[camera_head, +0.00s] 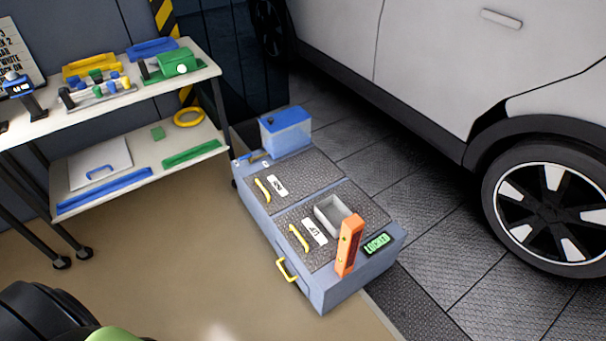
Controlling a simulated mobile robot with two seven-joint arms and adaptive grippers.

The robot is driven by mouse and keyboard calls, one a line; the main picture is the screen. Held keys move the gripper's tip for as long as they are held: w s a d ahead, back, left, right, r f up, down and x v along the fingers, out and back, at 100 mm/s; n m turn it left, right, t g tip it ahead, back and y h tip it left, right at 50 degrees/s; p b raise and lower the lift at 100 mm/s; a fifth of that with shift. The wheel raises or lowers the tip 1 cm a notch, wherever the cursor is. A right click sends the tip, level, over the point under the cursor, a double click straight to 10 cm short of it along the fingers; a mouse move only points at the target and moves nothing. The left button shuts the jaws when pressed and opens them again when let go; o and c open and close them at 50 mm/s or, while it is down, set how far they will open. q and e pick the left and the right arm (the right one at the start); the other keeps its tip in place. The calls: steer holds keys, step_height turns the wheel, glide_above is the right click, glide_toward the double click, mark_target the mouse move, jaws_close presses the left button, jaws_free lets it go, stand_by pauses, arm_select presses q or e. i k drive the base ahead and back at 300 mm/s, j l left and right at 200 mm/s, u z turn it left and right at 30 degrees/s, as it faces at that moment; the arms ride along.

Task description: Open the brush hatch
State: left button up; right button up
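A low blue-grey machine (332,292) stands on the floor in the middle of the head view. Its top has two dark textured panels, a far one (312,172) and a near one (288,218), both lying flat and shut. Each carries a yellow handle, one on the far panel (262,190) and one on the near panel (299,238), beside a white label. The labels are too small to read surely, so I cannot tell which panel is the brush hatch. Neither of my grippers shows in this view.
A grey open box (331,214), an orange upright piece (349,246) and a green display (377,243) sit at the machine's near end. A blue tank (286,132) stands at its far end. A shelf rack (140,97) is left, a white car (430,60) right.

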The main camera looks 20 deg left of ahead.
mark_target(283, 184)
steer(key=i+j+z, duration=0.1)
steer(key=j, duration=0.35)
steer(key=i+j+z, duration=0.1)
steer(key=j, duration=0.35)
steer(key=i+j+z, duration=0.15)
steer(key=j, duration=0.35)
steer(key=i+j+z, duration=0.1)
steer(key=j, duration=0.4)
steer(key=i+j+z, duration=0.1)
steer(key=j, duration=0.4)
steer(key=i+l, duration=0.05)
